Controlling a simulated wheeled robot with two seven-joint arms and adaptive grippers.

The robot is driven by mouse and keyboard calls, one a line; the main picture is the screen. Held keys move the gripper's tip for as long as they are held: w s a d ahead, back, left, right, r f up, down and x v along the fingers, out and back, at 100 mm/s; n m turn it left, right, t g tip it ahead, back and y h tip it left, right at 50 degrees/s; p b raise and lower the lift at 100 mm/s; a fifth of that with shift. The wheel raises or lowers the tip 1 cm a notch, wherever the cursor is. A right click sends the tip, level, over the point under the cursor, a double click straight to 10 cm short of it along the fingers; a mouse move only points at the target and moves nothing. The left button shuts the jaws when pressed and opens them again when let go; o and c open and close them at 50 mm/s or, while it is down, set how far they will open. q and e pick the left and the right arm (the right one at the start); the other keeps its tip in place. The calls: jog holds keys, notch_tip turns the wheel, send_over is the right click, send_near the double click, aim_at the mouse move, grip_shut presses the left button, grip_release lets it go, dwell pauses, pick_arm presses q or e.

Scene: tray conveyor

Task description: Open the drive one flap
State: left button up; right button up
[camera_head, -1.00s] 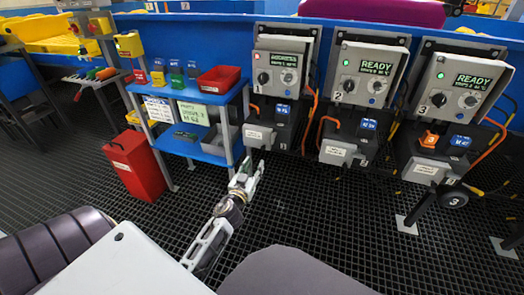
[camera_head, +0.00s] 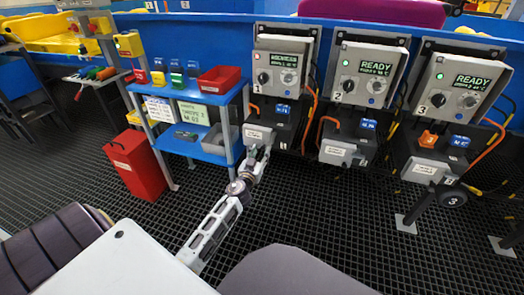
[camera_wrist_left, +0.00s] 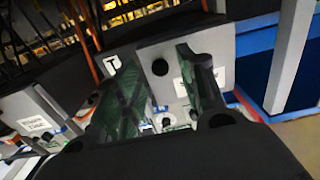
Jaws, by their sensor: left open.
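Drive one (camera_head: 280,68) is the leftmost grey control box on the blue wall, marked 1, with a red lamp lit. Below it is a dark housing with a pale labelled plate (camera_head: 257,133), which looks like its flap and appears closed. My left gripper (camera_head: 257,156) is at the plate's lower edge, in front of it; I cannot tell if they touch. In the left wrist view, the gripper's two dark green fingers (camera_wrist_left: 165,95) are apart, with nothing gripped. A grey panel (camera_wrist_left: 220,45) with a round hole and a white label stands behind them. My right gripper is not in view.
Drive two (camera_head: 368,75) and drive three (camera_head: 464,88) stand to the right, both showing READY. Orange cables (camera_head: 312,105) hang between the drives. A blue shelf (camera_head: 178,147) with bins and a red container (camera_head: 135,165) stand at left.

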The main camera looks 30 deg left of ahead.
pick_arm(q)
jog(key=shift+x, duration=1.3)
grip_shut()
